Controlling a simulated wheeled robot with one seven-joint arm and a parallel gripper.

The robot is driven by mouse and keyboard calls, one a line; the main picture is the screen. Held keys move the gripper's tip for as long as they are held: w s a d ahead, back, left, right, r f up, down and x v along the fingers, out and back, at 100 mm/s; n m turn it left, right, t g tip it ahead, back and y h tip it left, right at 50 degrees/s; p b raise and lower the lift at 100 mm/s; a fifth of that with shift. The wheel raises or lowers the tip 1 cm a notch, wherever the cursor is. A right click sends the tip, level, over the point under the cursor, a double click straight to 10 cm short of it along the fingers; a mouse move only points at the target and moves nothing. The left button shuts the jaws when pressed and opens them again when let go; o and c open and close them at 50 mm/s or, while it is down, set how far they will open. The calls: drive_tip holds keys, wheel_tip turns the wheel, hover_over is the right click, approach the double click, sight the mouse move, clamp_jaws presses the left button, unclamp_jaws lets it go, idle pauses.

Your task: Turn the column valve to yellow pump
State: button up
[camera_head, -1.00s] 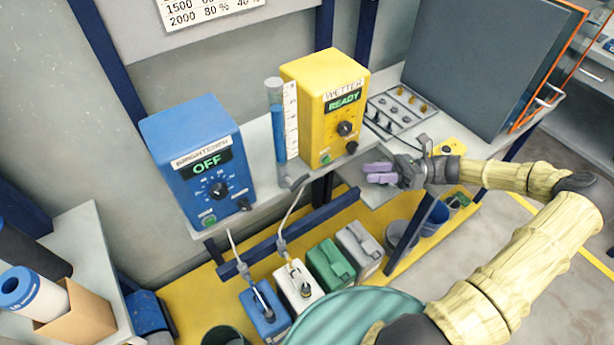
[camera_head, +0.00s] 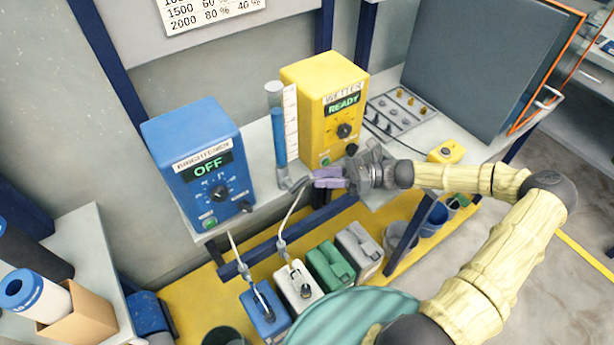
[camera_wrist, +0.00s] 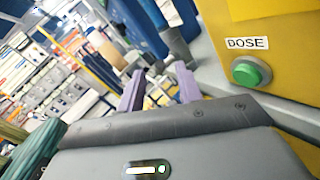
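The clear column (camera_head: 278,125) with blue liquid stands at the bench's front edge between the blue and yellow pumps. Its grey valve (camera_head: 299,185) sits at the foot of the column; which way it points I cannot tell. The yellow pump (camera_head: 322,105), labelled WETTER, reads READY. My gripper (camera_head: 318,178) is just right of the valve, below the yellow pump's front, with its purple fingers level. In the wrist view, the fingers (camera_wrist: 160,90) stand apart with nothing clearly between them. A grey fitting (camera_wrist: 178,47) under a blue cylinder shows just beyond them.
The blue pump (camera_head: 195,165), labelled BRIGHTENER, reads OFF. The yellow pump's green DOSE button (camera_wrist: 250,71) is close on the right in the wrist view. A thin tube hangs from the valve area to the white canister (camera_head: 297,283). A small yellow button box (camera_head: 447,151) sits on the bench.

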sight(307, 177)
drive_tip(key=a, duration=0.4)
drive_tip(key=shift+s+a, duration=0.1)
drive_tip(key=shift+a, duration=0.2)
clamp_jaws()
drive_tip(key=shift+r+p, duration=0.15)
drive_tip(key=shift+p, duration=0.25)
